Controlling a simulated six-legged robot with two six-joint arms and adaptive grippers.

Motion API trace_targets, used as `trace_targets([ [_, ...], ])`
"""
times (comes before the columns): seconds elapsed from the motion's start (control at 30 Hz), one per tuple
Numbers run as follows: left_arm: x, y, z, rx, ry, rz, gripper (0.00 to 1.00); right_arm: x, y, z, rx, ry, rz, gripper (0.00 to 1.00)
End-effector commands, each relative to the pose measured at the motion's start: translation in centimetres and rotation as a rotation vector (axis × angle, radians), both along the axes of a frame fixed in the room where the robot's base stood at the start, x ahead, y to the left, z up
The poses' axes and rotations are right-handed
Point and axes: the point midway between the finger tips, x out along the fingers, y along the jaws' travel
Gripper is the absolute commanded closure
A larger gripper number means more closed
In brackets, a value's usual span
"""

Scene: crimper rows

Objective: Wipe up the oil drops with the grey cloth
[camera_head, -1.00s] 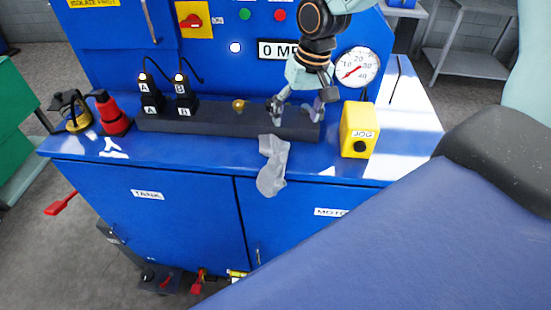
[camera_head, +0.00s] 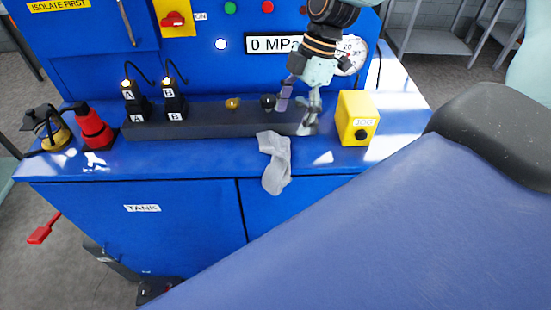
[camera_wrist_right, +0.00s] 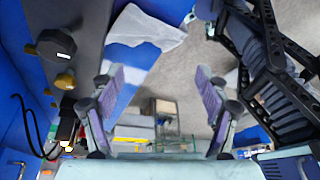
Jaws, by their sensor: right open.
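The grey cloth (camera_head: 275,163) hangs crumpled over the front edge of the blue bench top (camera_head: 210,153). It also shows in the right wrist view (camera_wrist_right: 146,28), at the top. My right gripper (camera_head: 297,112) is above the right end of the dark block, behind and right of the cloth, apart from it. In the right wrist view its fingers (camera_wrist_right: 160,98) are spread with nothing between them. I cannot make out oil drops; pale patches on the bench top look like glare. My left gripper is not in view.
A yellow JOG box (camera_head: 357,118) stands right of my right gripper. The dark block (camera_head: 200,122) carries black plugs (camera_head: 174,97) and small knobs. A red bottle (camera_head: 93,128) and an oil can (camera_head: 50,128) stand at the left. A gauge (camera_head: 352,50) is behind the gripper.

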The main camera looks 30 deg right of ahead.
Motion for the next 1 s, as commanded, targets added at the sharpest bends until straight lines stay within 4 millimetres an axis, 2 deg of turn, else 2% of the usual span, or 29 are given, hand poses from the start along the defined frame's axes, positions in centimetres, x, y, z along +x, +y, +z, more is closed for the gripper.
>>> trace_targets([
  [0.13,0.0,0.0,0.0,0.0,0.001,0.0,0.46,-0.1,-0.1,0.0,0.003,-0.036,0.112,0.25],
  [0.33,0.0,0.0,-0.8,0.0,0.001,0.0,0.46,-0.2,0.1,-0.8,0.002,-0.045,0.138,0.25],
  [1.0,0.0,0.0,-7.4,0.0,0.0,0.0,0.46,-0.1,2.2,-6.7,0.0,-0.044,0.133,0.25],
])
